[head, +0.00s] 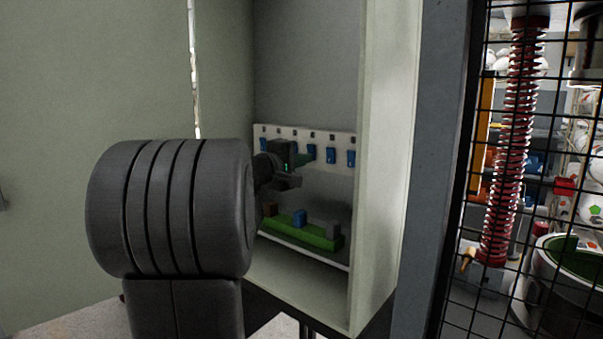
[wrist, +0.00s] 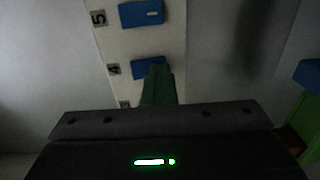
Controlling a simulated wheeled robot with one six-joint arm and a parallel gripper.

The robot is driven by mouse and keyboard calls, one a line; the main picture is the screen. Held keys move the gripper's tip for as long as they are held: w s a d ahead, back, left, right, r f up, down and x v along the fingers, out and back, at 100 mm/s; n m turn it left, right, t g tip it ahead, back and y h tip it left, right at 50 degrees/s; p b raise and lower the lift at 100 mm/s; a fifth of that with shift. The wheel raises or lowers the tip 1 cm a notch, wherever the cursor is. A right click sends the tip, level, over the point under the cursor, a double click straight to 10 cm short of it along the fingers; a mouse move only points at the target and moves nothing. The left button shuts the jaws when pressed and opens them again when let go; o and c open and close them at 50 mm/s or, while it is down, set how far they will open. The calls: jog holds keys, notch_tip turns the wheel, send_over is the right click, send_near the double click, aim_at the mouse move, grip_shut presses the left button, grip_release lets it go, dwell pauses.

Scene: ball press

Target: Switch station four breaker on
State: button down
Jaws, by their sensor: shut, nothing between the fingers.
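A white panel (head: 333,168) with a row of blue breakers stands inside the open cabinet in the head view. In the wrist view the number 4 label (wrist: 113,69) sits beside a blue breaker (wrist: 148,67). My gripper (wrist: 157,72) is shut and empty; its green fingertips lie over part of this breaker. I cannot tell if they touch it. Breaker 5 (wrist: 141,14) is clear of my fingers. In the head view my gripper (head: 306,159) is at the panel, hiding some breakers. The breaker's on or off position is not clear.
Below the panel a green base (head: 320,239) carries a brown, a blue (head: 300,217) and a grey block. The cabinet's right wall (head: 385,170) stands close to my gripper. A wire mesh fence (head: 470,200) is farther right.

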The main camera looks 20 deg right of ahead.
jog(key=shift+d+f+t+h+b, duration=0.15)
jog(key=shift+f+t+h+b, duration=0.4)
jog(key=shift+b, duration=3.05)
jog(key=shift+r+h+b, duration=0.45)
jog(key=shift+r+b, duration=0.05)
jog(key=shift+b, duration=0.1)
jog(key=shift+f, duration=0.15)
jog(key=b+v, duration=0.2)
jog(key=v, duration=1.2)
jog(key=shift+r+b, duration=0.3)
jog(key=shift+r, duration=0.1)
jog(key=shift+w, duration=0.1)
jog(key=f+p+x, duration=0.1)
jog(key=p+x, duration=0.1)
jog(key=x, duration=1.1)
jog(key=shift+w+d, duration=0.15)
jog(key=shift+d, duration=0.1)
jog(key=shift+r, duration=0.1)
